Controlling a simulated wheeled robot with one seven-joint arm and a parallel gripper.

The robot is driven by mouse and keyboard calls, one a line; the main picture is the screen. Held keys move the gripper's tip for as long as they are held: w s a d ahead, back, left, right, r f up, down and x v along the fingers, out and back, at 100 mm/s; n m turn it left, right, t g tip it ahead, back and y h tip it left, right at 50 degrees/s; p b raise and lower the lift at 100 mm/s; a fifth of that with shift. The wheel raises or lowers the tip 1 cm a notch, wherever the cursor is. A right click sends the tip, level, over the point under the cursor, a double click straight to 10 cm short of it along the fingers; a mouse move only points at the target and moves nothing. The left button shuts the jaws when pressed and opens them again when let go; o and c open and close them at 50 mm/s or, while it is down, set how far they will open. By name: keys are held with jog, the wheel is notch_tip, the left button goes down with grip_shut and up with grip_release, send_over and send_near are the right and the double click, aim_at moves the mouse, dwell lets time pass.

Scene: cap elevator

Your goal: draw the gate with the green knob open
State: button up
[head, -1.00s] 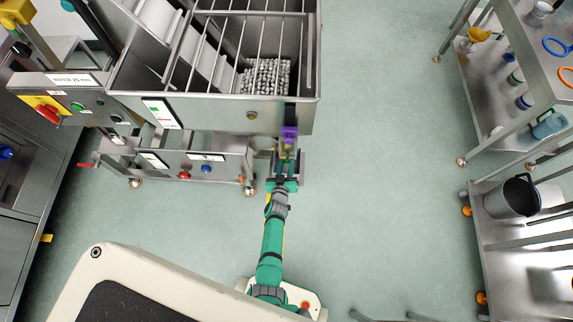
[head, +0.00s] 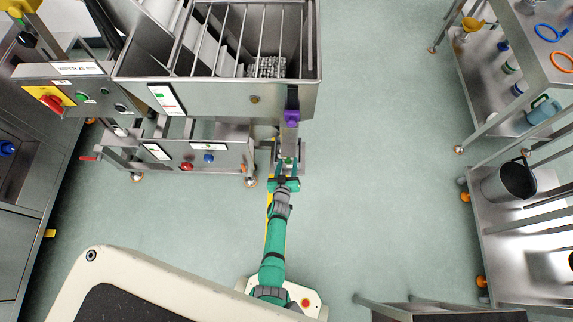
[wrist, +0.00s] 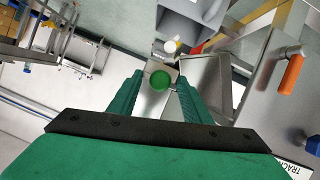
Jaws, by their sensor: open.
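The knob lies between the two fingers of my gripper (wrist: 160,88). The fingers are open, with a gap visible on each side of the knob, and I cannot tell how deep it sits between them. In the head view my gripper (head: 287,168) is at the metal outlet at the lower right of the hopper machine, below a purple part (head: 291,117). The gate itself is hard to make out there, partly hidden by my gripper.
The steel hopper (head: 215,95) with bars holds small metallic pieces (head: 267,67). A control panel (head: 75,95) sits at left. An orange-handled lever (wrist: 290,72) is right of the fingers in the wrist view. A rack with a dark bucket (head: 510,187) stands right; the floor between is clear.

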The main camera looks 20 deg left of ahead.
jog(key=shift+w, duration=0.1)
jog(key=shift+s+a+r, duration=0.1)
jog(key=shift+s+r, duration=0.1)
jog(key=shift+s, duration=0.3)
jog(key=shift+s+a+r, duration=0.1)
jog(key=shift+s+r, duration=0.1)
jog(key=shift+s, duration=0.3)
jog(key=shift+s+d+r, duration=0.2)
jog(key=shift+s+d, duration=0.1)
jog(key=shift+s, duration=0.4)
jog(key=v, duration=0.7)
jog(key=shift+d, duration=0.2)
jog(key=shift+s+r, duration=0.1)
